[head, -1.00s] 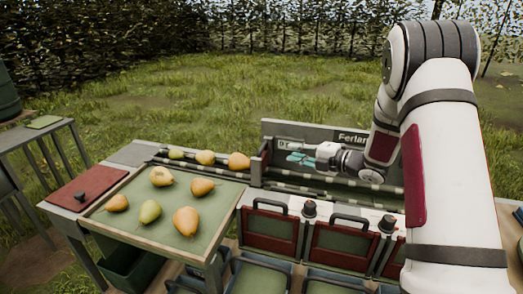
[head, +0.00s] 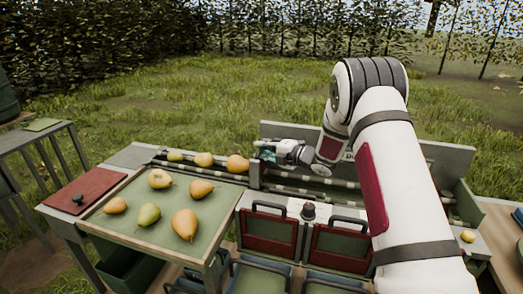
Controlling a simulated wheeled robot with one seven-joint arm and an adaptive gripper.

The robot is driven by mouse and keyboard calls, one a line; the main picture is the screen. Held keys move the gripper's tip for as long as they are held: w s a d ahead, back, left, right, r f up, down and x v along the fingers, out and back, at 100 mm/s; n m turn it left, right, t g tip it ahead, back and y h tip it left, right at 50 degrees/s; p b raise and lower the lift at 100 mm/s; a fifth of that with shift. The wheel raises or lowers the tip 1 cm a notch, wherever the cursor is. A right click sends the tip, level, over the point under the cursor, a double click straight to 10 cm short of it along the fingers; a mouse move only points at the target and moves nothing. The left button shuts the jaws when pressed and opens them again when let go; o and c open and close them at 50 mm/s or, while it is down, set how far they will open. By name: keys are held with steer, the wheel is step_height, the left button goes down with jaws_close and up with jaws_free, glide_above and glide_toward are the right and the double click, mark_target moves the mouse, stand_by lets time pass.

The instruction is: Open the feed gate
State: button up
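The feed gate looks like the grey upright plate (head: 255,174) at the right end of the pear lane. It stands across the lane, just right of the last orange pear (head: 237,164), and seems closed. My gripper (head: 266,153) is at the top of this plate, with its teal fingertips pointing left. The fingertips are small and partly hidden, so I cannot tell whether they touch the gate or are open. Two more pears, one greenish (head: 175,156) and one yellow (head: 204,159), lie in the lane to the left.
A green sorting tray (head: 165,222) with several pears stands in front of the lane. A red lid (head: 79,192) is at its left. Red-framed bins (head: 269,231) with black handles line the front right. One yellow fruit (head: 467,236) lies far right. A grey back panel runs behind my arm.

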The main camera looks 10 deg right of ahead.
steer(key=shift+w+a, duration=0.1)
steer(key=shift+a, duration=0.05)
steer(key=shift+c, duration=0.2)
jaws_close()
step_height(320, 180, up, 7)
steer(key=shift+r+p, duration=0.2)
steer(key=shift+p, duration=0.5)
steer(key=shift+o, duration=0.2)
jaws_free()
steer(key=shift+f, duration=0.1)
